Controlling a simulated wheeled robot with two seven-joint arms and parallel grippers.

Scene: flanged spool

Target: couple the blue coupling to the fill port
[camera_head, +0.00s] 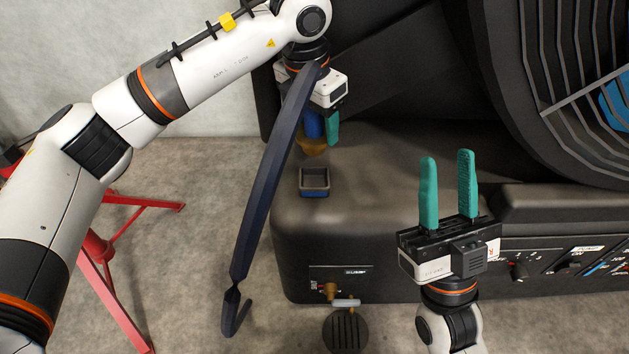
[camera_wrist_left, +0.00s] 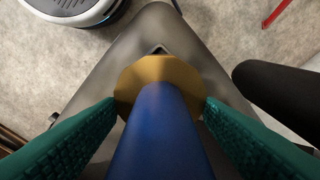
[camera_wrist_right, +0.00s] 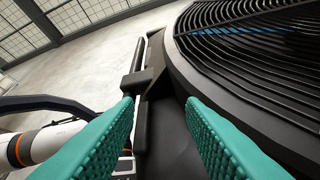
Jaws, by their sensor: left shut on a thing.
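The blue coupling (camera_head: 314,124) is upright in my left gripper (camera_head: 320,138), its brass-coloured lower end (camera_head: 313,147) pointing down. In the left wrist view, the teal fingers (camera_wrist_left: 160,110) lie on both sides of the blue body (camera_wrist_left: 160,135) and brass collar (camera_wrist_left: 160,75). A small square dark receptacle with a blue lower edge (camera_head: 314,182) sits on the black housing, below and apart from the coupling. It may be the fill port; I see no label on it. My right gripper (camera_head: 448,175) is open and empty, fingers pointing up.
A dark hose (camera_head: 268,190) hangs from near my left wrist, ending in a hook-shaped bend. The black housing (camera_head: 380,240) has a SUMP label, a brass valve (camera_head: 330,290) and a control panel (camera_head: 560,260). A large grille (camera_head: 560,90) stands right. A red stand (camera_head: 100,250) is at left.

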